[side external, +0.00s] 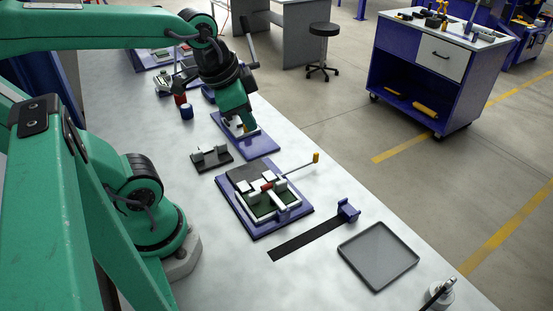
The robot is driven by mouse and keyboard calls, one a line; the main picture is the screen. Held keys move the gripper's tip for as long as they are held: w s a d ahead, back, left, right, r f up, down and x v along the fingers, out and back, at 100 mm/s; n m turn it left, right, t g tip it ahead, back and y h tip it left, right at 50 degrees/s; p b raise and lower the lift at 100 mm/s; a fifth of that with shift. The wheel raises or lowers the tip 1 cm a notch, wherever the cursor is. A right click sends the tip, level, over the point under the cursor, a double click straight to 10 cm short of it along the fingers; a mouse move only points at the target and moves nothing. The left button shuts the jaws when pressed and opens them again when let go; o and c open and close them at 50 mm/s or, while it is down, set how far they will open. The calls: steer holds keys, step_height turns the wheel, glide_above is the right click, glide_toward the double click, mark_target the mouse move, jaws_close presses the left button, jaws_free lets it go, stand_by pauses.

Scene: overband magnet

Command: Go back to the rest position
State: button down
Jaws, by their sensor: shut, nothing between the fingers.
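My gripper (248,128) is at the end of my green arm, pointing down over a blue base plate (258,146) in the middle of the bench. It is small in the side external view and partly hidden by my own wrist. The fingers look shut with nothing held. A small white and dark part (231,125) stands beside the fingers on the same plate. I cannot tell whether the fingers touch it.
A blue fixture (235,212) with a yellow-tipped lever (315,158) stands in front. A black block (197,162) is to its left. A dark strip (300,240) with a blue stop (348,210) and a grey tray (378,256) lie to the right.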

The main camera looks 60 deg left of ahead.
steer(key=n, duration=0.2)
steer(key=s+d+n+t, duration=0.1)
steer(key=shift+r+n, duration=0.3)
steer(key=shift+n, duration=0.1)
